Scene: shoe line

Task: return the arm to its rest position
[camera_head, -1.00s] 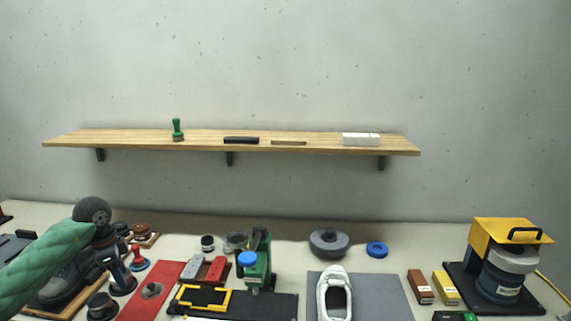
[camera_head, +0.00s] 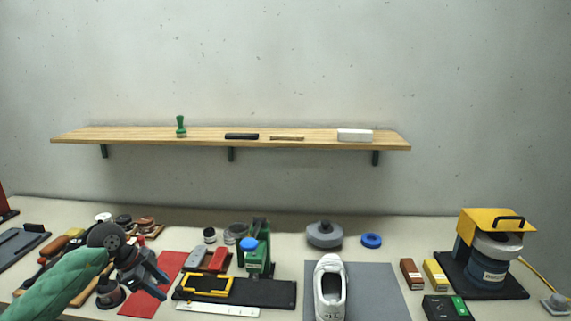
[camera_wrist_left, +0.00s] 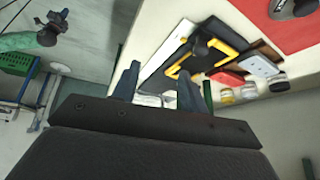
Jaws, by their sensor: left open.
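My left gripper (camera_head: 158,283) is at the lower left of the head view, at the end of the green-sleeved arm. A green-sleeved arm with a dark end (camera_wrist_left: 50,30) shows small at the upper left of the wrist view. It looks like my right arm, and its jaws are too small to read.
A white shoe (camera_head: 331,287) lies on a grey mat (camera_head: 382,292). A green press (camera_head: 257,250), yellow-topped machine (camera_head: 490,226) and several brushes and tins crowd the bench. A wooden shelf (camera_head: 210,135) is on the wall. Free room is above the bench.

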